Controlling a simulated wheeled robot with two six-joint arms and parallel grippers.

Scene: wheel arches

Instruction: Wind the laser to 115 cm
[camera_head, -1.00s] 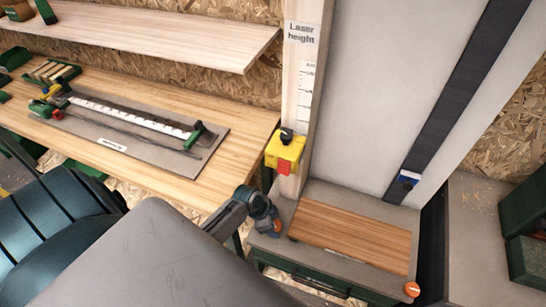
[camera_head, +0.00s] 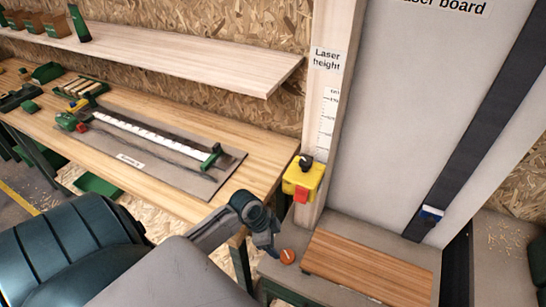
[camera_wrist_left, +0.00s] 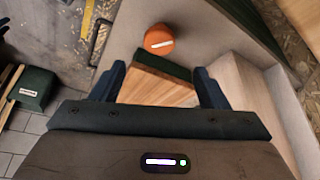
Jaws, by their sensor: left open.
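The laser is a yellow box (camera_head: 303,178) with a black knob on top and a red front, low on the wooden post labelled "Laser height" (camera_head: 327,58). A printed scale (camera_head: 327,118) runs up the post above it; its numbers are too small to read surely. An orange knob (camera_head: 287,256) sits on the grey bench top below the post. My left gripper (camera_head: 268,243) is just left of this knob, open and empty.
The slatted board (camera_head: 368,265) lies right of the orange knob. A tall grey panel (camera_head: 400,110) with a dark strip stands behind it. The wooden workbench (camera_head: 255,150) at left holds a grey plate with a ruler-like tool (camera_head: 150,135), under a shelf (camera_head: 170,50).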

